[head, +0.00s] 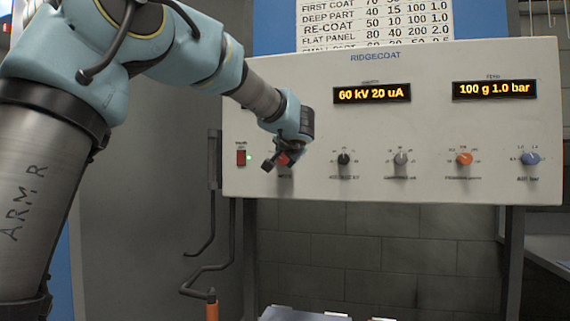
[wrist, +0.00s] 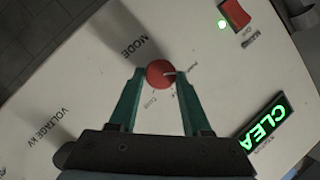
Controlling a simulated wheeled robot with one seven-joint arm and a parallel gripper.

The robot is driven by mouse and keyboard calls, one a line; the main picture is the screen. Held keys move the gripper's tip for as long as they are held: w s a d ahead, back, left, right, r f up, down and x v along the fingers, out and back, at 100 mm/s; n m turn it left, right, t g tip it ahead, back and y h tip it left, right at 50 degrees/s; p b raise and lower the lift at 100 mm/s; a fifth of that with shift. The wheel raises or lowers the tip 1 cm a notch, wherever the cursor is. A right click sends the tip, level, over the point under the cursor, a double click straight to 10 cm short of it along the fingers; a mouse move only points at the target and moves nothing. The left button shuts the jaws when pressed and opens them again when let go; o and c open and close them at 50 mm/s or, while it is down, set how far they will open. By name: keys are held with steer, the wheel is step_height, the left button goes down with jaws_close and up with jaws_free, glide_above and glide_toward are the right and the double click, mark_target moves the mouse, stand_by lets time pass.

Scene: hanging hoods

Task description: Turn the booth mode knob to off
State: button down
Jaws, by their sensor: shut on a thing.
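The red mode knob (wrist: 160,74) sits on the cream panel beside the printed word MODE in the wrist view. Its white pointer line points right, towards a small label too blurred to read. Another small label sits below the knob. My gripper (wrist: 159,73) has one green finger on each side of the knob and is shut on it. In the head view, my gripper (head: 280,157) reaches the lower left of the panel, and a bit of the red knob (head: 284,159) shows there, partly covered.
A red switch (head: 241,157) with a green light is left of the knob. A black knob (head: 344,158), a grey knob (head: 401,157), an orange knob (head: 464,158) and a blue knob (head: 531,158) stand to the right. A green display (wrist: 265,130) shows "CLEA".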

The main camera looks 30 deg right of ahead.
steer(key=f+m+b, duration=0.1)
steer(key=b, duration=0.4)
steer(key=shift+s+d+f+m+t, duration=0.1)
steer(key=shift+f+m+t, duration=0.05)
steer(key=shift+m+t, duration=0.2)
steer(key=m+t+b, duration=0.1)
steer(key=m+b, duration=0.1)
steer(key=b, duration=0.3)
steer(key=shift+f+t+b, duration=0.15)
steer(key=shift+t+b, duration=0.1)
steer(key=shift+b, duration=0.05)
steer(key=m+t+b, duration=0.1)
steer(key=m+b, duration=0.2)
steer(key=b, duration=0.3)
steer(key=shift+m+t+b, duration=0.25)
steer(key=shift+t+b, duration=0.05)
steer(key=shift+m+t+b, duration=0.3)
steer(key=shift+m+b, duration=0.6)
steer(key=shift+b, duration=0.3)
steer(key=shift+r, duration=0.25)
steer(key=shift+c, duration=1.8)
jaws_free()
